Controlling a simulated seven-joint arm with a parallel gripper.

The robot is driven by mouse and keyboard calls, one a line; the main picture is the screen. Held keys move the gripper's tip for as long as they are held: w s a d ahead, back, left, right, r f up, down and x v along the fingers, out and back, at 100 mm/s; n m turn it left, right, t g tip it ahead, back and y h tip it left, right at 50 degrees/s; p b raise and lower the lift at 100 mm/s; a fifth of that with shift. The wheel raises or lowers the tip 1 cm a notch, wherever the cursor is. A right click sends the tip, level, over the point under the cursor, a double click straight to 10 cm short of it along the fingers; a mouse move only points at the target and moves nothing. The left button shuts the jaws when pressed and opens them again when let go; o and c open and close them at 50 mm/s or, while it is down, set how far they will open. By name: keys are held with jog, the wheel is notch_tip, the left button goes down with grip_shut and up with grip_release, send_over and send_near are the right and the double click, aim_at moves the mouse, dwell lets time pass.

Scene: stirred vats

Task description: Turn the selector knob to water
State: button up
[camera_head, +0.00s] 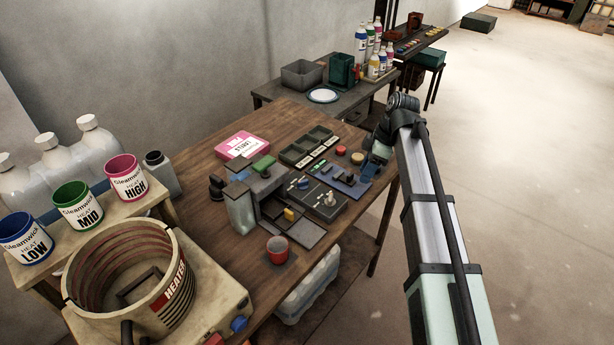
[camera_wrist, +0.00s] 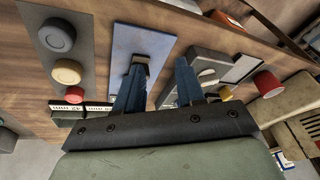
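A dark grey box (camera_head: 312,207) on the wooden table carries a pale knob (camera_head: 330,199) and a small blue label. It looks like the selector, but I cannot read its markings. In the wrist view a grey box with a round knob (camera_wrist: 207,76) lies just right of my right finger. My gripper (camera_wrist: 161,66) points down over the table with its two blue fingers apart and nothing seen between them. The left finger is over a blue panel (camera_wrist: 142,38). In the head view my gripper (camera_head: 374,158) is at the table's right end, beyond the box.
A strip with round buttons, one red (camera_head: 341,150), lies beside the blue panel. A heater pot (camera_head: 125,250) and labelled heat cans are at left.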

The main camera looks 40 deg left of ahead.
aim_at(303, 181)
jog(key=s+a+r+n+g, duration=0.1)
jog(key=s+a+r+n, duration=0.5)
jog(key=a+r, duration=0.45)
jog(key=x, duration=1.4)
jog(key=shift+s+f, duration=0.1)
jog(key=shift+s, duration=0.15)
grip_shut()
